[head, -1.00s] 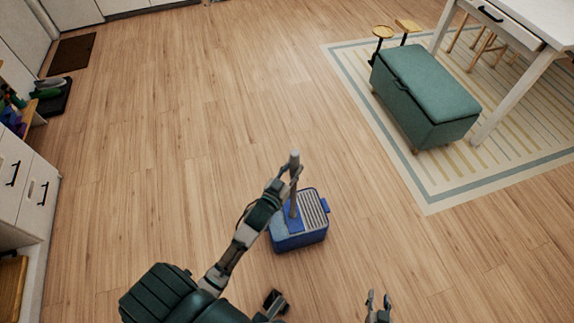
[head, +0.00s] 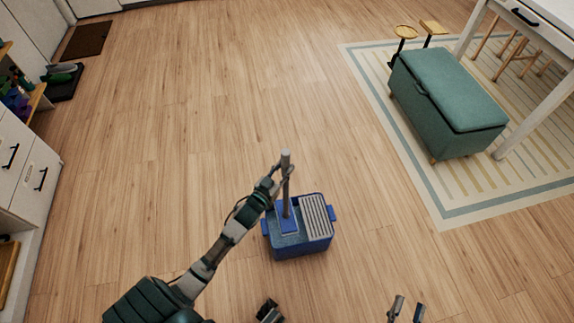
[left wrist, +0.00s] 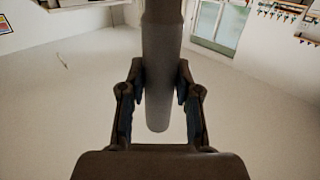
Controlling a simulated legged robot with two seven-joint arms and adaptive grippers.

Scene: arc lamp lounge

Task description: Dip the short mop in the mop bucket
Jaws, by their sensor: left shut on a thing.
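The blue mop bucket (head: 301,247) stands on the wooden floor in front of me, with a grey ribbed wringer on its right side. The short mop has a grey handle (head: 286,160) that stands nearly upright over the bucket's left part. Its blue head (head: 288,223) shows at the bucket's left opening; how deep it sits I cannot tell. My left gripper (head: 280,172) is shut on the handle near its top. In the left wrist view the handle (left wrist: 161,75) runs between the two fingers. My right gripper (head: 405,309) is open and empty at the bottom edge, right of the bucket.
A green storage bench (head: 445,100) stands on a striped rug (head: 440,195) at the right, beside a white table (head: 545,20). White drawers (head: 25,170) line the left edge. The floor around the bucket is clear.

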